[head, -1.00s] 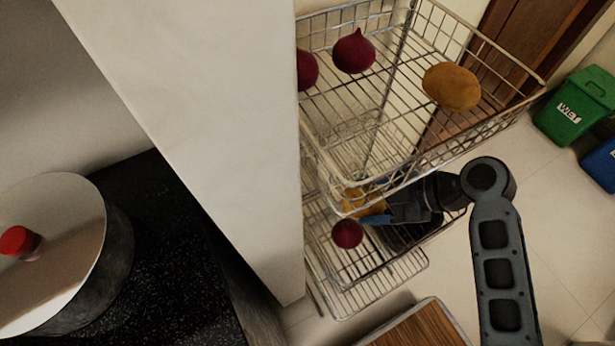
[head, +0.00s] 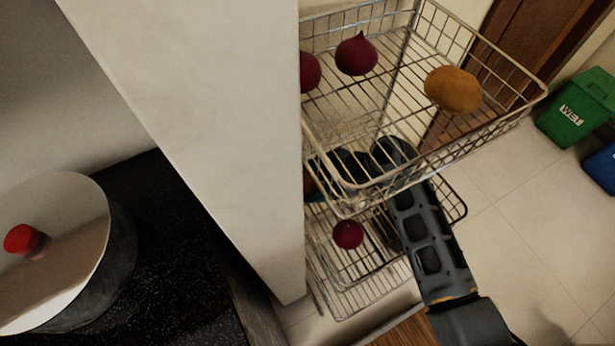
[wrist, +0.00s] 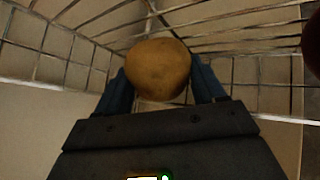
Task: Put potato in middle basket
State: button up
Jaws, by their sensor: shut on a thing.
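A yellow-brown potato (wrist: 158,69) sits between the blue fingers of my gripper (wrist: 160,85) in the wrist view, with wire mesh around it. In the head view my arm reaches under the top basket (head: 512,62) into the space above the middle basket (head: 463,209). There the fingers are mostly hidden by the top basket and the pale wall edge; a small orange-brown patch (head: 311,184) shows by that edge. A dark red onion (head: 348,234) lies in the lower part of the rack. Another potato (head: 453,90) is in the top basket.
Two red onions (head: 356,54) (head: 310,71) lie in the top basket. A pale wall panel (head: 220,130) closes off the rack's left side. A pot (head: 55,255) stands on the black counter (head: 185,240). A green bin (head: 580,105) stands at the right; the floor between is clear.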

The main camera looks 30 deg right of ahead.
jog(key=shift+w+a+r+g+h+p, duration=0.15)
jog(key=shift+w+r+g+h+p, duration=0.6)
jog(key=shift+g, duration=0.35)
jog(key=shift+w+a+f+m+g+h, duration=0.15)
jog(key=shift+m+g+h, duration=0.25)
jog(key=shift+g, duration=0.5)
jog(key=shift+f, duration=0.95)
jog(key=o, duration=1.1)
jog(key=shift+f, duration=0.1)
jog(key=shift+o, duration=0.2)
jog(key=shift+r, duration=0.25)
jog(key=s+d, duration=0.1)
jog(key=d, duration=0.2)
jog(key=s+d, duration=0.2)
jog(key=d, duration=0.2)
jog(key=s+d, duration=0.2)
jog(key=d, duration=0.2)
jog(key=shift+d+r+b, duration=0.2)
jog(key=shift+r+b, duration=0.15)
jog(key=shift+r, duration=0.05)
